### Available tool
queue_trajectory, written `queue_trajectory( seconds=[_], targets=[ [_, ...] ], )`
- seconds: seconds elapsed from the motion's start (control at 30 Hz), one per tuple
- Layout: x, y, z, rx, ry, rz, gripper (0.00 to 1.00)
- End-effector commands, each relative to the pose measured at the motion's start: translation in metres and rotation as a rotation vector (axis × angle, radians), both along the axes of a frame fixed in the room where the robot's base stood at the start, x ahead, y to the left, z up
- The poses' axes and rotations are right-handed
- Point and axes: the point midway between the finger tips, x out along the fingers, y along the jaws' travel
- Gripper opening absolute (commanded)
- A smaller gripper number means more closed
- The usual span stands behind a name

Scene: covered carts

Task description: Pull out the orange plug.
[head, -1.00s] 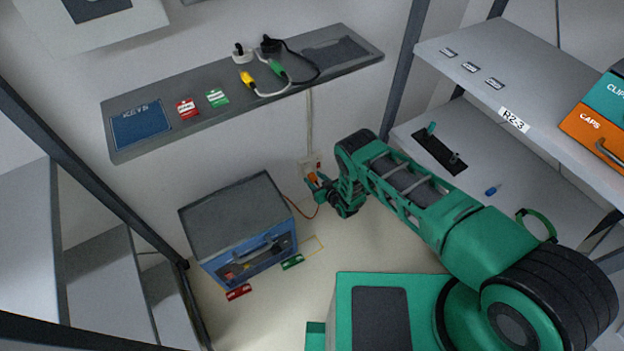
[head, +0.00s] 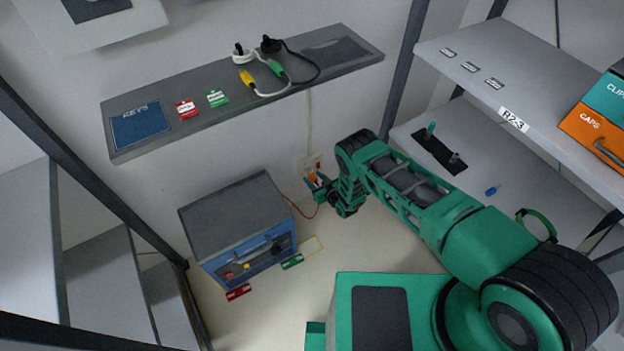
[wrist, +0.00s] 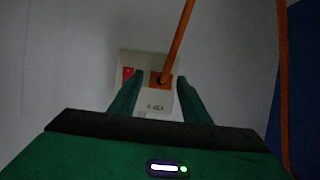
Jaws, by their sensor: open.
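The orange plug (wrist: 161,81) sits at the white wall socket plate (wrist: 155,64) in the wrist view, with its orange cable (wrist: 180,38) running up and to the right. A red piece (wrist: 128,73) shows on the plate left of the plug. My gripper (wrist: 159,77) is open, one finger on each side of the plug, with gaps visible on both sides. In the head view, the plug (head: 313,177) is a small orange patch at my gripper (head: 315,184), low on the wall. The arm partly hides the socket there.
A blue case with a grey top (head: 240,225) stands on the floor left of my gripper. An orange cable (head: 300,208) runs between them. A grey wall shelf (head: 240,93) is above, bearing white and black plugs. A white shelf rack (head: 470,120) stands at right.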

Motion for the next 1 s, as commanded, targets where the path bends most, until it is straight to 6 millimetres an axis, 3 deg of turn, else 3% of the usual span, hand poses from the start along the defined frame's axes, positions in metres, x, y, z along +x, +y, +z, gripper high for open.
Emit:
queue_trajectory(
  seconds=[0.17,0.37,1.0],
  targets=[
    [0.000,0.000,0.000,0.000,0.000,0.000,0.43],
    [0.000,0.000,0.000,0.000,0.000,0.000,0.00],
    [-0.014,-0.009,0.000,0.000,0.000,0.001,0.00]
  ],
)
